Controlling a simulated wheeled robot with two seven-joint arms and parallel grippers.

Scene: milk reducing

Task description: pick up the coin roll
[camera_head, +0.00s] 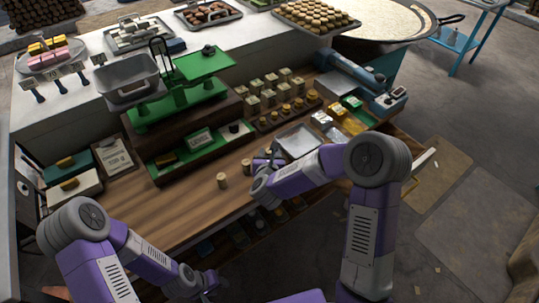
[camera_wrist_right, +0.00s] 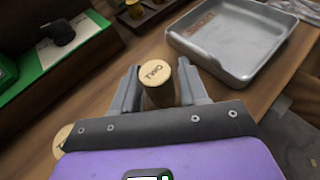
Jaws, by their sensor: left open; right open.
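A tan cylindrical coin roll (camera_wrist_right: 155,74), marked "TWO" on its top, stands upright on the wooden counter. My right gripper (camera_wrist_right: 158,68) is open, with one finger on each side of this roll; I cannot tell whether they touch it. In the head view, my right gripper (camera_head: 267,161) is low over the counter and largely hides that spot. Two more rolls stand to its left, a nearer one (camera_head: 222,180) and another (camera_head: 247,167). A roll at the lower left of the wrist view (camera_wrist_right: 62,136) is partly hidden by the gripper. My left gripper (camera_head: 210,284) is open and empty at the bottom, off the counter.
A metal tray (camera_head: 298,141) lies right of the right gripper. A green scale (camera_head: 190,85) stands behind on a raised ledge, with a green-lined box (camera_head: 200,147) before it. Rows of small goods (camera_head: 285,112) stand behind the tray. The counter's front left is clear.

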